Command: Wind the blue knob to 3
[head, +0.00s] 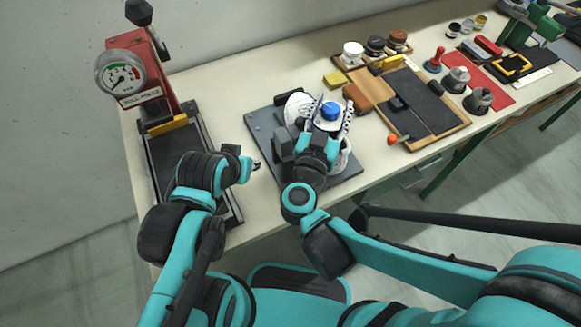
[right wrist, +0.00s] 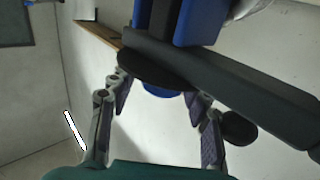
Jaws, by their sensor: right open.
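The blue knob (head: 330,111) shows on a fixture with white parts standing on a grey base plate (head: 262,128) in the head view. My right gripper (head: 333,104) is open, with one finger on each side of the knob in that view. In the right wrist view, its two spread fingers (right wrist: 158,105) have a sliver of blue (right wrist: 164,93) between them, under a dark disc; I cannot tell whether they touch it. No numbers on the knob are readable. My left gripper (head: 254,164) is left of the fixture, its jaws too small to judge.
A red press with a gauge (head: 121,76) stands at the left. A wooden tray (head: 455,123) with dark pads is right of the fixture. A red mat (head: 505,91) with tools lies farther right. A yellow block (head: 334,79) and brown block (head: 356,97) sit close behind the fixture.

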